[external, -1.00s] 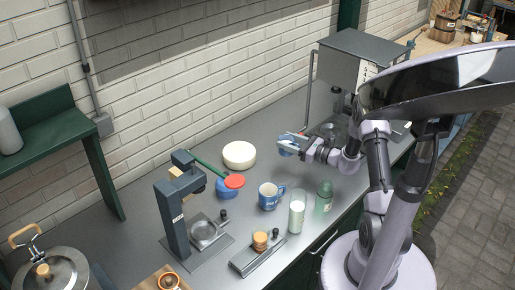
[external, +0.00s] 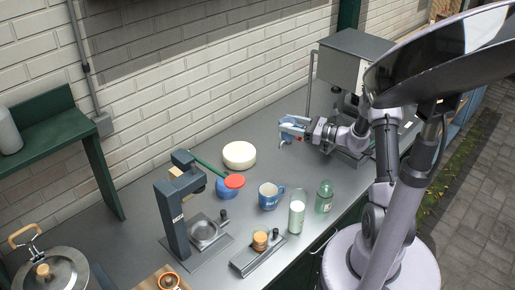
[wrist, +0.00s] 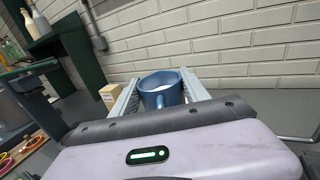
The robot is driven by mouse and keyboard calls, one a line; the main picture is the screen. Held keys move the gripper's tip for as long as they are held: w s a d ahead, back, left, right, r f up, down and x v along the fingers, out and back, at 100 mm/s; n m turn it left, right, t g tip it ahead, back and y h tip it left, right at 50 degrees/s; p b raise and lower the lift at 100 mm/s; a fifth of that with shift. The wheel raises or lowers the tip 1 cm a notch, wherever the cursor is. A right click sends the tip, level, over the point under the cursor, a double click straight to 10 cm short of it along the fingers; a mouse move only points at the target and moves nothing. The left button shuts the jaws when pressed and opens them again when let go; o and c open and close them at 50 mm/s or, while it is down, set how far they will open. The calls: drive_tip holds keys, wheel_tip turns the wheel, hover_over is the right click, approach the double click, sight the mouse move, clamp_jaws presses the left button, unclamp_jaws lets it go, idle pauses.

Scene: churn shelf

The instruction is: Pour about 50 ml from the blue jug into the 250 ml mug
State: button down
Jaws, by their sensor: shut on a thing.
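My gripper (external: 304,127) is shut on the blue jug (external: 291,130) and holds it in the air above the back of the counter. In the wrist view the blue jug (wrist: 160,95) sits between the two fingers, its handle toward me, with white liquid inside. It looks roughly upright, slightly tilted in that view. A blue mug with white marking (external: 268,197) stands on the counter, lower and to the left of my gripper in the external view. Its inside is too small to read, and I cannot tell its volume.
A tall glass with white contents (external: 296,216) and a green jar (external: 324,197) stand right of the mug. A grey machine (external: 345,70) stands behind.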

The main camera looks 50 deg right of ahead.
drive_tip(key=s+a+n+g+y, duration=0.2)
drive_tip(key=s+n+g+y, duration=0.1)
drive_tip(key=s, duration=0.3)
drive_tip(key=s+a+f+n+g+y, duration=0.1)
drive_tip(key=s+a+n+g+y, duration=0.2)
drive_tip(key=s, duration=0.4)
drive_tip(key=shift+s+a+f+n+g+y, duration=0.15)
drive_tip(key=shift+s+a+n+g+y, duration=0.3)
drive_tip(key=shift+y, duration=0.75)
drive_tip(key=shift+w+d, duration=0.1)
drive_tip(key=shift+w, duration=0.1)
drive_tip(key=w+a+f+g+h, duration=0.1)
drive_tip(key=a+f+g+h, duration=0.1)
drive_tip(key=f+h, duration=0.1)
drive_tip(key=w+a+f+g+h+b, duration=0.1)
drive_tip(key=w+a+f+g+h, duration=0.1)
drive_tip(key=f, duration=0.4)
drive_tip(key=shift+w+a+h, duration=0.25)
drive_tip(key=shift+a+h, duration=0.25)
drive_tip(key=shift+a, duration=0.3)
drive_tip(key=shift+f, duration=0.1)
drive_tip(key=shift+w+a+r+g+h+p, duration=0.3)
drive_tip(key=shift+h+p, duration=0.2)
drive_tip(key=shift+p, duration=0.2)
